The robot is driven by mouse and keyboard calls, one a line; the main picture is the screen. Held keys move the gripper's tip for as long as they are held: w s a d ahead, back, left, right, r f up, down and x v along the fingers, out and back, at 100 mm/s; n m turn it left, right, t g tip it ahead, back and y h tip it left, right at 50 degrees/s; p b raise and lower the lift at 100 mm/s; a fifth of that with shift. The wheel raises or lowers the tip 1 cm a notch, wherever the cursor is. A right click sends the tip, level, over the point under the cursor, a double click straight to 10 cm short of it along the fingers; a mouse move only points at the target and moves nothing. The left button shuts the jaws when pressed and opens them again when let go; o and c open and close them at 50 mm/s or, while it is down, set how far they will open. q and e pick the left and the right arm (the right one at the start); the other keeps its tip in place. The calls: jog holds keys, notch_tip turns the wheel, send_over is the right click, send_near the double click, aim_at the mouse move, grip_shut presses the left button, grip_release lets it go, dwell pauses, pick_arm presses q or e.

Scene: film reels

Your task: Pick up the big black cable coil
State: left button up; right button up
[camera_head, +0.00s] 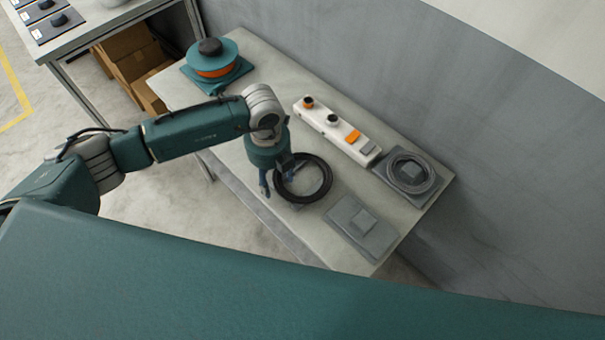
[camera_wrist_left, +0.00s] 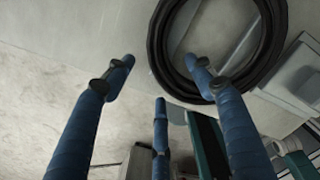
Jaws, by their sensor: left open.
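The big black cable coil (camera_head: 329,185) is a flat ring near the middle of the light table, by its front edge. It also shows at the top of the left wrist view (camera_wrist_left: 276,40). My left gripper (camera_head: 277,184) points down at the coil's left side. One fingertip appears over the coil's opening and another lies outside the ring to the left. I cannot tell how high the fingertips are above the table. My right gripper is not in view.
A grey cable coil (camera_head: 433,184) lies on a dark plate at the right. A teal and orange reel (camera_head: 213,72) stands at the table's far left.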

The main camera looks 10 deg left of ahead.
pick_arm(q)
grip_shut()
dwell(0.3)
